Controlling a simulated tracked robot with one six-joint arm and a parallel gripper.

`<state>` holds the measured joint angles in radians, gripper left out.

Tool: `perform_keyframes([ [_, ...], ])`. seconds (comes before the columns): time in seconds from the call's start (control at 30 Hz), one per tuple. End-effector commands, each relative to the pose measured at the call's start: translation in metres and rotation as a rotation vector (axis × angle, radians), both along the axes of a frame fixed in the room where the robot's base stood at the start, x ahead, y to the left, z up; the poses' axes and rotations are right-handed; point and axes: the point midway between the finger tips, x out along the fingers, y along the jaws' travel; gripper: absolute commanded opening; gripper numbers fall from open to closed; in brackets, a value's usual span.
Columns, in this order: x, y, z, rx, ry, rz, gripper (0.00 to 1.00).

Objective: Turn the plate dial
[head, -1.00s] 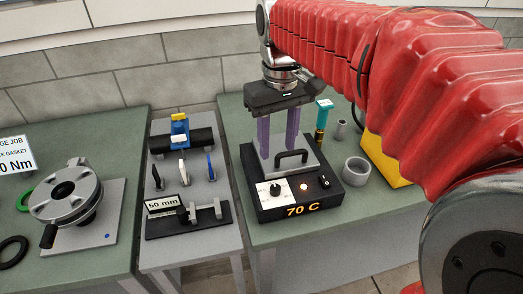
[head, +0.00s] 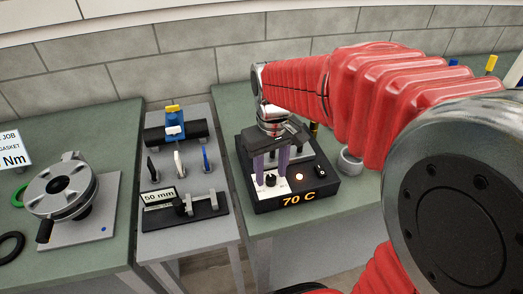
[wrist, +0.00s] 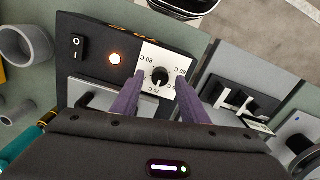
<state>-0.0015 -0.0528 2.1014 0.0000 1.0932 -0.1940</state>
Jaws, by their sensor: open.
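The plate dial is a black round knob (head: 270,181) on a white scale card, on the front left of a black heating unit (head: 300,201) whose front reads 70 C. In the wrist view the knob (wrist: 160,76) sits between the fingertips, its pale mark toward the lower part of the scale. My gripper (wrist: 160,84) is open, with one purple finger on each side of the knob. In the head view the gripper (head: 271,177) is low over the dial. I cannot tell whether the fingers touch the knob or card.
A lit orange lamp (wrist: 115,58) and a black rocker switch (wrist: 78,46) are beside the dial. A gauge stand (head: 186,210) is on the narrow table to the left.

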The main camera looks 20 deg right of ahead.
Motion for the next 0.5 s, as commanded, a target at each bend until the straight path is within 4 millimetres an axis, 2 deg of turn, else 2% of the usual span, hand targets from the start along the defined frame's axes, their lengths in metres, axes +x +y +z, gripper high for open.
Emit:
perform_keyframes([
  [0.13, -0.0002, 0.0001, -0.0074, 0.000, 0.000, 0.000, 0.40],
  [0.4, 0.0000, 0.0001, -0.0081, 0.000, 0.000, 0.000, 0.40],
  [0.5, 0.0000, 0.0002, -0.0080, 0.000, 0.000, 0.000, 0.33],
])
